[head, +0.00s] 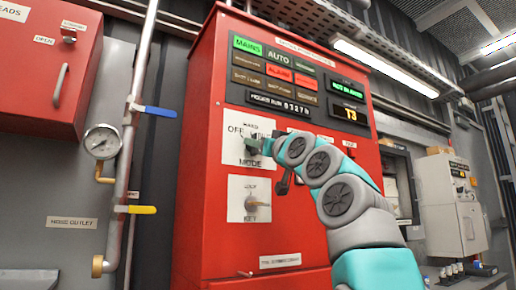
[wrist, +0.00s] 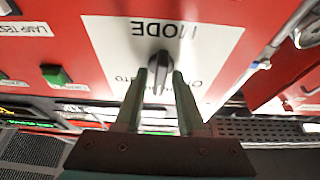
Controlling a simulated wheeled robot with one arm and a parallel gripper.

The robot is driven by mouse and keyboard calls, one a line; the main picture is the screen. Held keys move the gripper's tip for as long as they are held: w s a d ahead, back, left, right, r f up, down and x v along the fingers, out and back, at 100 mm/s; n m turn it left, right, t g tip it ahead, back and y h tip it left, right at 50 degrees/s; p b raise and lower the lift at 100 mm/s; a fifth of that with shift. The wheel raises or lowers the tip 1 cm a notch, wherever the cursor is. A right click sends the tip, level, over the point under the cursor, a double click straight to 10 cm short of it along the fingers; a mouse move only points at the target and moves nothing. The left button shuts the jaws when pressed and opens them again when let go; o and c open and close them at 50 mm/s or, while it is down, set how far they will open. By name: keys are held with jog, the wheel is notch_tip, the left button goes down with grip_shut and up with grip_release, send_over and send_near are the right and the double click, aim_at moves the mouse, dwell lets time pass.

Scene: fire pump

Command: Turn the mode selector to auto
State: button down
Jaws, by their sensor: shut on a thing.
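The mode selector is a dark knob (wrist: 158,68) on a white plate (wrist: 205,45) marked MODE, which appears upside down in the wrist view. My gripper (wrist: 160,78) has one finger on each side of the knob and is shut on it. The knob's long axis runs roughly up and down in that view, between the partly covered labels at left and right; which end is its pointer is unclear. In the head view, the MODE plate (head: 233,150) is on the red cabinet, with OFF readable at its upper left. My gripper (head: 258,147) hides most of the knob there.
Below the MODE plate is a key switch plate (head: 249,200). Lit indicators, including a green MAINS lamp (head: 247,45), are above. In the wrist view, a green button (wrist: 55,74) is left of the plate. A pipe with a gauge (head: 103,141) stands left of the cabinet.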

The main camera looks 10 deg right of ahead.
jog(key=shift+m+g+h+p, duration=0.1)
jog(key=shift+m+h+p, duration=0.95)
jog(key=shift+m+p, duration=0.9)
jog(key=shift+m+g+h+p, duration=0.1)
jog(key=shift+m+h+p, duration=1.1)
jog(key=shift+m, duration=1.25)
jog(key=shift+m+g+h+p, duration=0.1)
jog(key=shift+m+h+p, duration=0.75)
jog(key=shift+m+p, duration=1.15)
jog(key=shift+a+m, duration=0.1)
jog(key=shift+m, duration=0.3)
jog(key=shift+f, duration=0.1)
jog(key=c, duration=0.9)
grip_release()
jog(key=shift+o, duration=0.2)
jog(key=b+v, duration=0.2)
jog(key=v, duration=0.5)
jog(key=shift+s, duration=0.35)
